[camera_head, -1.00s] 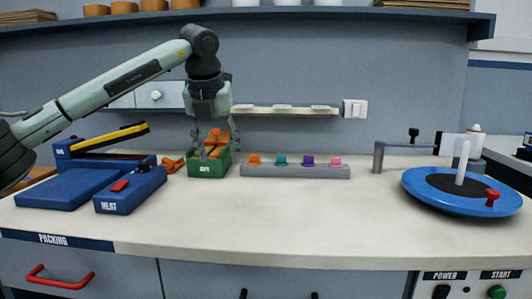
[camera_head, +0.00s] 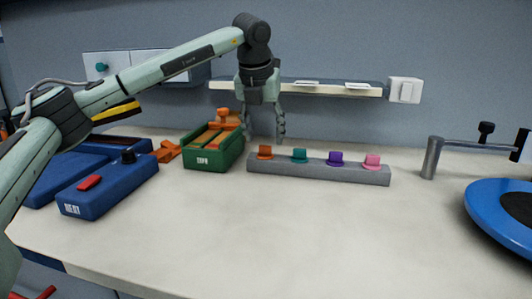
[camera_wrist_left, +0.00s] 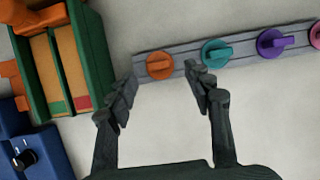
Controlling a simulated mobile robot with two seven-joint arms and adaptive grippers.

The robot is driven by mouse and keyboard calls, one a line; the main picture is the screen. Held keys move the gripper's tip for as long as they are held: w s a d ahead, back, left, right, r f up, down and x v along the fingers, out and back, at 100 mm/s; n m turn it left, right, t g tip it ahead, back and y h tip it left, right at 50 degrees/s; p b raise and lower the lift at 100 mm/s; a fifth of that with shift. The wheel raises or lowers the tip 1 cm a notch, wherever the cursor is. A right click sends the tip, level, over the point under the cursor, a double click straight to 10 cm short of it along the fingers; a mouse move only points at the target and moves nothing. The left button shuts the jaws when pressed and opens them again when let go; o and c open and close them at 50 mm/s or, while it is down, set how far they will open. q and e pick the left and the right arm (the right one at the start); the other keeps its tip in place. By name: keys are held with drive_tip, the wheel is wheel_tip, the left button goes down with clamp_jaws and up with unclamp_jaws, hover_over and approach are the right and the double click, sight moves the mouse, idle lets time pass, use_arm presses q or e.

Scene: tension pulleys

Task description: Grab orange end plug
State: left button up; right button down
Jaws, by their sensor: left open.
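The orange end plug (camera_head: 265,152) sits at the left end of a grey rack (camera_head: 320,172), beside teal (camera_head: 299,156), purple (camera_head: 335,159) and pink (camera_head: 371,162) plugs. In the left wrist view the orange plug (camera_wrist_left: 160,66) lies ahead of the fingertips, roughly between their lines. My left gripper (camera_head: 265,138) is open and empty, pointing down above and behind the rack's left end in the head view. It also shows in the wrist view (camera_wrist_left: 160,85), its fingers apart and the plug not between them. My right gripper is not in view.
A green box (camera_head: 229,161) with orange parts stands close to the left of the rack. A blue heat unit (camera_head: 107,187) is further left. A blue round turntable (camera_head: 488,210) stands at the right. The counter in front of the rack is clear.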

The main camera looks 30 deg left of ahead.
sight(265, 146)
use_arm(q)
drive_tip(key=x, duration=0.3)
drive_tip(key=shift+w+a+f, duration=0.15)
drive_tip(key=shift+a+f, duration=0.05)
drive_tip(key=c, duration=0.9)
drive_tip(key=shift+o, duration=0.2)
drive_tip(key=shift+r, duration=0.15)
